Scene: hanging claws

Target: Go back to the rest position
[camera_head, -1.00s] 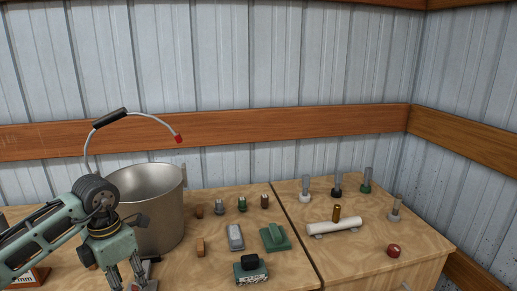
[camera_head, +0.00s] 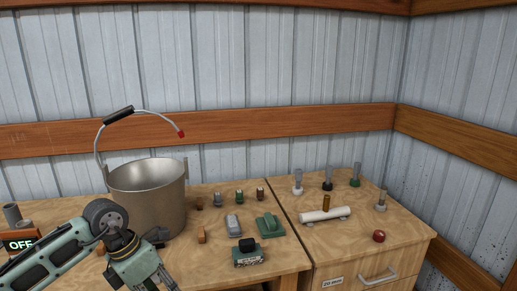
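My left arm comes in from the lower left in the head view. Its wrist is in front of the workbench (camera_head: 215,262), low and in front of the metal bucket (camera_head: 158,205). The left gripper is mostly cut off by the bottom edge of the picture, so its fingertips do not show clearly. My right gripper is not in view. The bucket stands on the bench with its handle (camera_head: 118,115) raised. The handle has a black grip and a red end.
Several small blocks and fittings, including a green one (camera_head: 270,225) and a dark green box (camera_head: 247,254), lie right of the bucket. On the right cabinet (camera_head: 350,248) are a white cylinder (camera_head: 324,216), a red knob (camera_head: 379,236) and several upright pegs. An OFF display (camera_head: 20,245) is at left.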

